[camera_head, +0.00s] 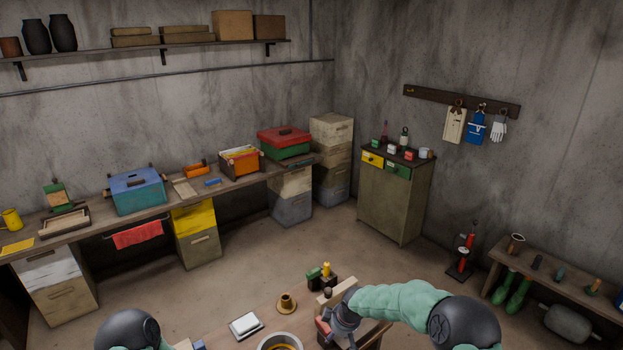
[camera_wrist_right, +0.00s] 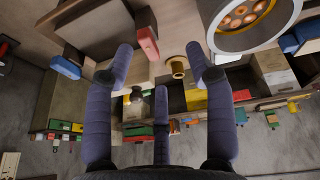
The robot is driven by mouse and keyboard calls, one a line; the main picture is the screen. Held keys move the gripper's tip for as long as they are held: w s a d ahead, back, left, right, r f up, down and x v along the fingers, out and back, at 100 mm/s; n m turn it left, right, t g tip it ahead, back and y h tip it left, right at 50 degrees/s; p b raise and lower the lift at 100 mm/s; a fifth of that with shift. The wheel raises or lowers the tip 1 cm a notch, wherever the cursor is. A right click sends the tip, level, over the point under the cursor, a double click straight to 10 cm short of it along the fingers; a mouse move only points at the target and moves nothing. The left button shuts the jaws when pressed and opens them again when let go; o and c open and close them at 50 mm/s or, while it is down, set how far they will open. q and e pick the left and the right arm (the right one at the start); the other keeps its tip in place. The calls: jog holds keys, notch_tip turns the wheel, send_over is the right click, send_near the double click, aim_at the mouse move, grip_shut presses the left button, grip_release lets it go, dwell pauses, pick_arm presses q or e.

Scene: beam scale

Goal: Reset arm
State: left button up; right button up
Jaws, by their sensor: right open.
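My right arm reaches in from the right in the head view, and its gripper (camera_head: 340,320) is over the right part of the near table (camera_head: 215,342). In the right wrist view the gripper (camera_wrist_right: 159,58) has its dark fingers spread apart with nothing held between them. A brass flanged piece (camera_head: 286,302) stands on the table, left of the gripper; it also shows in the wrist view (camera_wrist_right: 177,67) beyond the fingertips. A round metal bowl (camera_head: 281,343) is cut off by the lower edge; the wrist view shows copper-orange round pieces in it. My left gripper is out of view.
A white-topped box (camera_head: 246,325) lies on the near table, left of the brass piece. A dark holder with green and yellow items (camera_head: 321,276) stands at its back edge. A red block (camera_wrist_right: 147,42) is near the fingers. Open floor (camera_head: 290,258) separates the table from the back workbench.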

jog(key=s+d+f+m+g+y+b, duration=0.1)
jog(key=s+f+m+b, duration=0.5)
jog(key=s+f, duration=1)
jog(key=s+d+f+m+g+y+b, duration=0.1)
jog(key=s+f+m+g+b, duration=0.1)
jog(key=s+f+m+b, duration=0.4)
jog(key=s+f+b, duration=0.5)
jog(key=s+f, duration=0.5)
jog(key=s, duration=0.4)
jog(key=shift+s+d+f, duration=0.15)
jog(key=shift+s+f, duration=0.2)
jog(key=shift+f, duration=0.05)
